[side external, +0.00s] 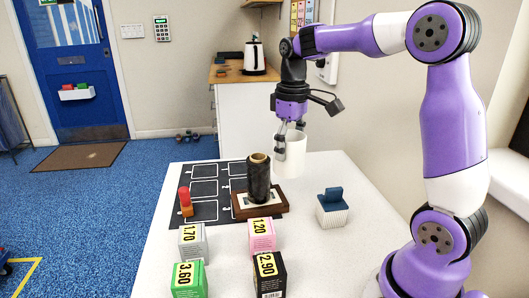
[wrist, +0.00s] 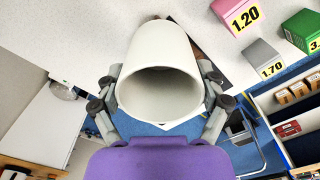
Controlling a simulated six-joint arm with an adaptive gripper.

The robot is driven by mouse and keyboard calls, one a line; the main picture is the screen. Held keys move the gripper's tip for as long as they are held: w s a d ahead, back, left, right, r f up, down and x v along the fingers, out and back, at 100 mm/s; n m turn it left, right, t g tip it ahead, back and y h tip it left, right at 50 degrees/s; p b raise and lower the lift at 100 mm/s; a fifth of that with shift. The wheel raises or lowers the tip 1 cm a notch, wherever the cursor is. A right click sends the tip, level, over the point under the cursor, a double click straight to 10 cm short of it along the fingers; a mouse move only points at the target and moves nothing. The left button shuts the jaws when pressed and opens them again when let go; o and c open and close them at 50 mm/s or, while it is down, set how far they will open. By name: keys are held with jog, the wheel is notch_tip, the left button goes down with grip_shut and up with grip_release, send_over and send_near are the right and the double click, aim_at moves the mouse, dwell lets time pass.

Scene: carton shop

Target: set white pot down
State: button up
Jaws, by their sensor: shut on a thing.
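The white pot (side external: 292,155) is a plain round cup shape. My gripper (side external: 286,140) is shut on it near the far edge of the white table. In the side view I cannot tell whether its base touches the table or hangs just above or beyond the edge. In the wrist view the pot (wrist: 162,75) fills the middle, its open mouth facing the camera. A finger of my gripper (wrist: 160,100) lies on each side of it.
On the white table (side external: 330,255) stand a dark roll (side external: 259,180) on a brown base, a blue-topped block (side external: 333,207), and pink (side external: 262,236), grey (side external: 192,243), green (side external: 188,279) and black (side external: 269,275) price-marked cartons. A red-orange piece (side external: 185,202) stands on the black mat (side external: 205,211). The right-hand table area looks clear.

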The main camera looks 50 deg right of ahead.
jog(key=s+d+f, duration=0.1)
jog(key=s+d, duration=0.1)
jog(key=d, duration=0.8)
jog(key=shift+s+d+f, duration=0.15)
jog(key=shift+d+f, duration=0.05)
jog(key=shift+f, duration=0.2)
jog(key=shift+s+d+f, duration=0.75)
jog(key=shift+d+f, duration=1.05)
jog(key=shift+s+d+f, duration=0.75)
jog(key=shift+d+f, duration=1)
jog(key=shift+s+d+f, duration=0.75)
jog(key=shift+d+f, duration=1.05)
jog(key=shift+f, duration=0.1)
jog(key=o, duration=1)
